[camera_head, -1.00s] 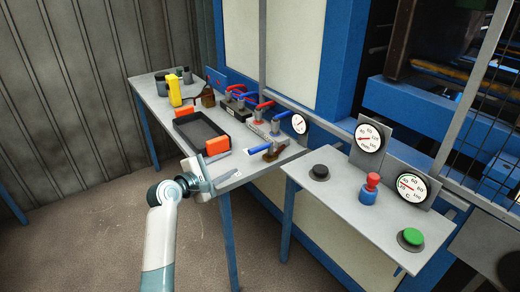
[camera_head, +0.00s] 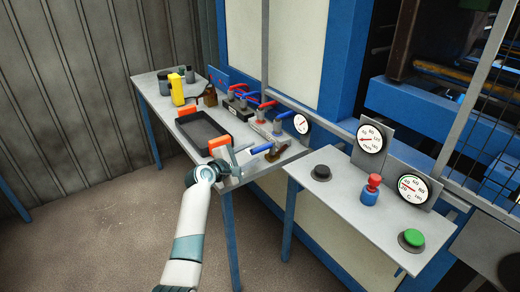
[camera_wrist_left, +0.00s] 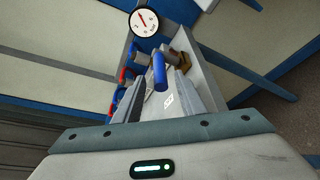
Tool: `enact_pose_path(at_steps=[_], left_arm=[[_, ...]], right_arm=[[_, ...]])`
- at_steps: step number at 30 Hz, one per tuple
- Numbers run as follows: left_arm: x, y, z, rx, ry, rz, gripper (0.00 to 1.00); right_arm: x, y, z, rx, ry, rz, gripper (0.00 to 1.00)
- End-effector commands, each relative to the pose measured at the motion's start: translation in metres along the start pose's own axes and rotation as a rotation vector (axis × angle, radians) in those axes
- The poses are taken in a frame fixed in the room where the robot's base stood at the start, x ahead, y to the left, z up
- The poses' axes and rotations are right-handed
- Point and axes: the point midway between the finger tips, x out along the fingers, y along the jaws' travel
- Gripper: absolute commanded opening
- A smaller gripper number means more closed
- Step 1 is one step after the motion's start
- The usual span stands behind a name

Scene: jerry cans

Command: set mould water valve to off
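A valve with a blue lever handle (camera_head: 262,149) and a brownish body (camera_head: 277,155) sits at the near right end of the grey table. My left gripper (camera_head: 233,158) is just left of this handle, over the table. In the left wrist view the blue handle (camera_wrist_left: 159,72) stands ahead of and between the two parted fingers (camera_wrist_left: 159,92); I cannot tell if they touch it. Further back is a row of valves with red handles (camera_head: 266,105) and blue handles (camera_head: 283,115). I cannot read which one is marked mould water. My right gripper is not in view.
A dark tray (camera_head: 192,121) with orange ends lies left of the gripper. A yellow container (camera_head: 177,88) and bottles stand at the far end. A round gauge (camera_head: 302,123) is behind the valves. A lower panel (camera_head: 335,205) with buttons is at right.

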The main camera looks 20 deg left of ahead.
Motion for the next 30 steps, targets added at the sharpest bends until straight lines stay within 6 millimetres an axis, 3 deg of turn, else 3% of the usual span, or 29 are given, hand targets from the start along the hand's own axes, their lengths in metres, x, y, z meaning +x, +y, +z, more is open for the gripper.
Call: enact_pose_path(at_steps=[12,27,28,30], left_arm=[[0.051,0.0,0.0,0.0,-0.001,0.0,0.37],[0.06,0.0,0.0,0.001,0.0,0.0,0.37],[0.06,0.0,0.0,0.001,0.0,0.0,0.35],[0.06,0.0,0.0,0.001,0.0,0.0,0.18]], right_arm=[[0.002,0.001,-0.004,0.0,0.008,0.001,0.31],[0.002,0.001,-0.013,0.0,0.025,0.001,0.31],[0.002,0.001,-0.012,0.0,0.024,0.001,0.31],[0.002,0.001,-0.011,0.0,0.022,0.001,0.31]])
